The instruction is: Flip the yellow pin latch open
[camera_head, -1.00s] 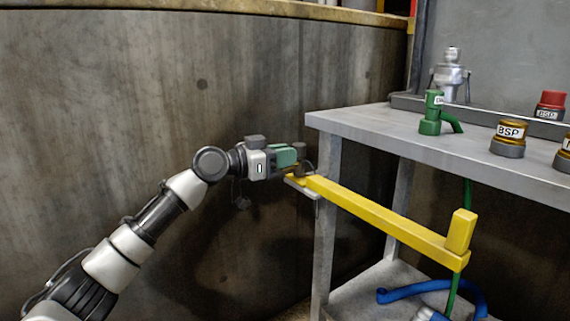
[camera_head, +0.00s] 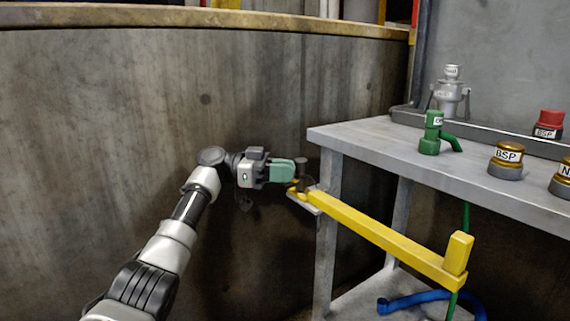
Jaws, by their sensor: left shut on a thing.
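The yellow pin latch (camera_head: 385,236) is a long yellow bar along the front of the grey table. Its left end sits at a small grey bracket (camera_head: 304,203) by the near table leg, and an upright yellow block stands at its right end. My left gripper (camera_head: 301,180) comes in from the left and is shut at the latch's left end, on a small dark pin-like part there. The fingers hide part of that end, so the exact grip is hard to see. My right gripper is not in view.
The grey table (camera_head: 400,148) carries a green fitting (camera_head: 431,134), a silver fitting (camera_head: 451,92) and gold BSP caps (camera_head: 507,160). A blue hose (camera_head: 415,300) lies on the lower shelf. A curved concrete wall (camera_head: 120,130) stands behind my arm.

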